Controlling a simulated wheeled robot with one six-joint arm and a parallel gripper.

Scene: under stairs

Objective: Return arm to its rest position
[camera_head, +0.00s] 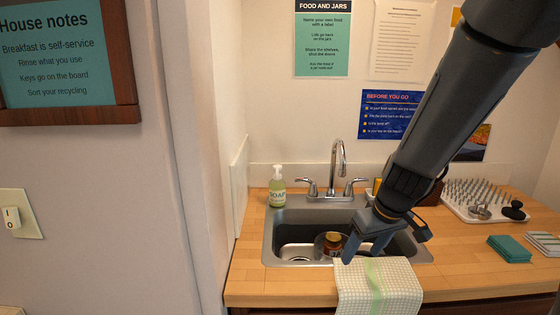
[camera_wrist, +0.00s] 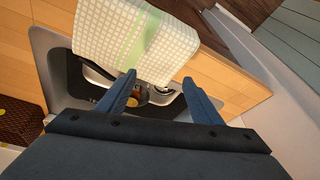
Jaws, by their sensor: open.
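My gripper (camera_head: 366,250) is open, with nothing seen between its fingers. In the head view it hangs above the front right part of the sink (camera_head: 290,216). A checked towel (camera_head: 378,290) with a green stripe drapes over the sink's front rim and the counter edge, just below the fingers. In the wrist view the two blue-grey fingers (camera_wrist: 166,98) are spread apart, with the towel (camera_wrist: 105,40) beyond them. A brown jar (camera_head: 333,241) lies or stands in a pan or bowl inside the sink, partly hidden by the gripper.
A green soap bottle (camera_head: 277,188) stands left of the faucet (camera_head: 338,165). A white drying rack (camera_head: 478,198) stands at the right rear. Green coasters (camera_head: 510,248) and a striped cloth (camera_head: 545,243) lie on the right counter. A wall borders the counter's left side.

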